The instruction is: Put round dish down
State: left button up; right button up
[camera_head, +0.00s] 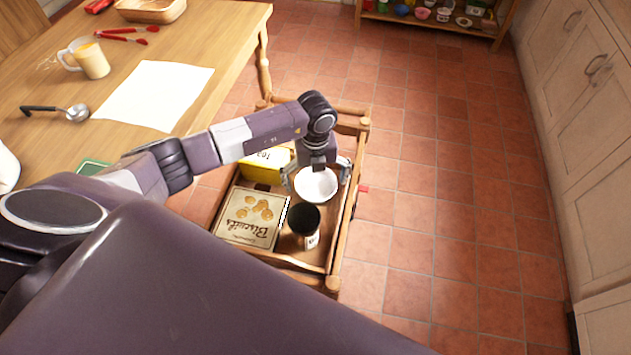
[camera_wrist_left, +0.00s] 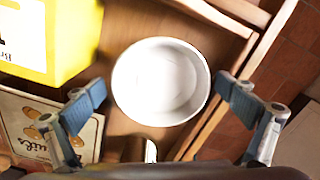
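The round dish (camera_head: 317,186) is white and bowl-like. It appears to rest upright on the floor of a wooden trolley (camera_head: 340,240), near its right side. In the left wrist view the dish (camera_wrist_left: 160,82) is in the middle, seen from above and empty. My left gripper (camera_head: 316,172) points down over the dish. In the wrist view its blue fingertips (camera_wrist_left: 157,90) are spread on both sides of the dish, with small gaps to the rim. My right gripper is not in view.
Beside the dish are a yellow box (camera_head: 262,172), a biscuit box (camera_head: 252,218) and a dark-topped jar (camera_head: 304,222). A wooden table (camera_head: 215,50) with a mug (camera_head: 90,60), ladle (camera_head: 75,113) and paper stands left.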

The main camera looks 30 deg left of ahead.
aim_at(316, 186)
pick_arm(q)
notch_tip(316, 186, up, 12)
jog(key=p, duration=0.9)
